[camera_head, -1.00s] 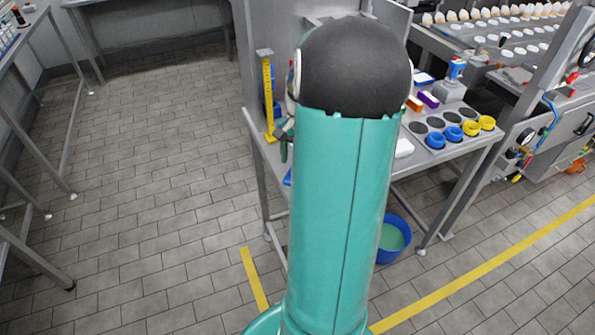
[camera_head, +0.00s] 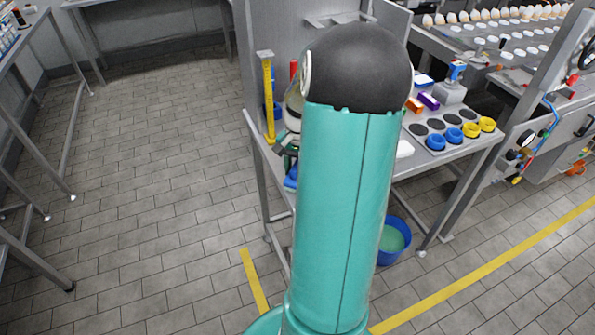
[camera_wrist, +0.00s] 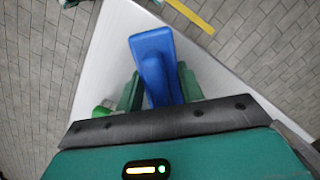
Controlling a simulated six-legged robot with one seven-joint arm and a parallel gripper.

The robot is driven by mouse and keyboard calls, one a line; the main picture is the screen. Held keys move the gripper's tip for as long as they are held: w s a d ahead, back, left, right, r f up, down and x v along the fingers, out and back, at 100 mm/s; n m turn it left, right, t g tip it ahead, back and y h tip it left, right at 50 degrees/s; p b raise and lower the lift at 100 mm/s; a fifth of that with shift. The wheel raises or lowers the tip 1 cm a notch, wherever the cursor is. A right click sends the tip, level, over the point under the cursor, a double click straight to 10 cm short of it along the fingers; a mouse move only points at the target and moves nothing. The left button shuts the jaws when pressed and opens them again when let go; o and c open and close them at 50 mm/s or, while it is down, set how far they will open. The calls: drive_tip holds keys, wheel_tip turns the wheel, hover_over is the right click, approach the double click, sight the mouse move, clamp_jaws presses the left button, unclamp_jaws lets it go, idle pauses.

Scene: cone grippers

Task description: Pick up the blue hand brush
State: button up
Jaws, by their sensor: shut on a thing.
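The blue hand brush (camera_wrist: 152,45) is in the wrist view, with its broad end pointing away from my gripper. My gripper (camera_wrist: 160,88) has its two green fingers on either side of the brush and is shut on it. A pale grey surface lies behind the brush; I cannot tell whether the brush touches it. In the head view, my gripper (camera_head: 286,150) shows at the left edge of my arm, which hides most of it. A small blue part of the brush (camera_head: 291,178) shows just below.
A yellow upright post (camera_head: 269,97) stands left on the grey table. Several blue and yellow cups (camera_head: 453,135) sit at its right end, near orange and purple blocks (camera_head: 428,99). A blue bucket (camera_head: 394,241) stands on the floor. The tiled floor at left is clear.

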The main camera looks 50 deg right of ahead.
drive_tip(key=shift+r, duration=0.1)
drive_tip(key=shift+r, duration=0.25)
drive_tip(key=r, duration=0.3)
drive_tip(key=shift+s+r, duration=0.15)
drive_tip(key=shift+s, duration=0.15)
drive_tip(key=s+a+r, duration=0.3)
drive_tip(key=s+r, duration=0.6)
drive_tip(key=s, duration=0.4)
drive_tip(key=shift+a, duration=0.35)
